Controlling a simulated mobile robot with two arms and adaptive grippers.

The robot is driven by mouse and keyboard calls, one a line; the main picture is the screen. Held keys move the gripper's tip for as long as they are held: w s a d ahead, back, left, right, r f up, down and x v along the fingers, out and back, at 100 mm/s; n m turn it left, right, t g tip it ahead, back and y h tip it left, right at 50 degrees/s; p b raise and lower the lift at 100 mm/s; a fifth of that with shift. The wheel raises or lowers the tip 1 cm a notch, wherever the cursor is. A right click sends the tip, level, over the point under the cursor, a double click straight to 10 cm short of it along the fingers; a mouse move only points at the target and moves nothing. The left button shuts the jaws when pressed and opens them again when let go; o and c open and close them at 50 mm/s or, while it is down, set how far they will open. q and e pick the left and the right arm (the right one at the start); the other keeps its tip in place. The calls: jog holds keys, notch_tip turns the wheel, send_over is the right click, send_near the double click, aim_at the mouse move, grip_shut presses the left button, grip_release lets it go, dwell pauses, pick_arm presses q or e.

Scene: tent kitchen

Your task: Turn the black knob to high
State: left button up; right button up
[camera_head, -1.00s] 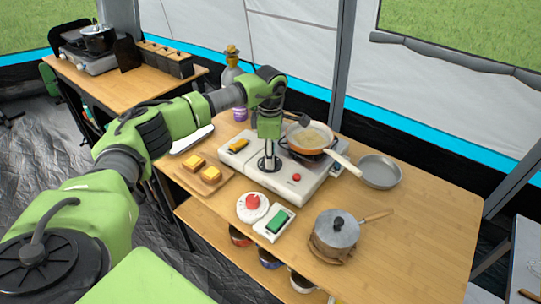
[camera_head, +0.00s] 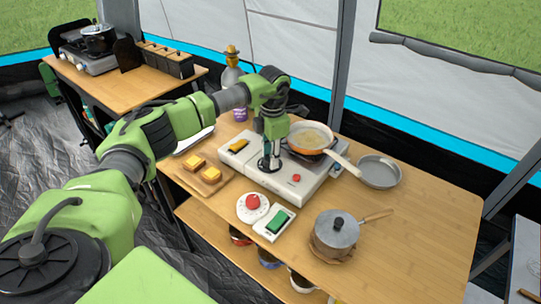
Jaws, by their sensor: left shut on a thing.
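The stove (camera_head: 316,181) is a white and grey unit on the wooden table. A black knob is on its top at the left gripper's fingertips, mostly hidden by the fingers. My left gripper (camera_head: 269,163) points straight down there and is shut on the black knob. An orange pan (camera_head: 318,134) with pale contents sits on the stove's burner, its light handle pointing to the lower right. A red button (camera_head: 296,178) is on the stove's front part. My right gripper is not in view.
A wooden board (camera_head: 186,181) with yellow-topped pieces lies left. A red-knobbed timer (camera_head: 252,203), a green-topped box (camera_head: 276,222) and a lidded pot (camera_head: 336,232) stand in front. A grey pan (camera_head: 379,171) lies right. The right front table is clear.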

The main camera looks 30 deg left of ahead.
pick_arm(q)
jog(key=n, duration=0.4)
jog(key=shift+w+a+n+p, duration=0.1)
jog(key=shift+n+p, duration=0.3)
jog(key=shift+n, duration=1.3)
jog(key=o, duration=1.1)
jog(key=r, duration=1.2)
jog(key=shift+d, duration=0.35)
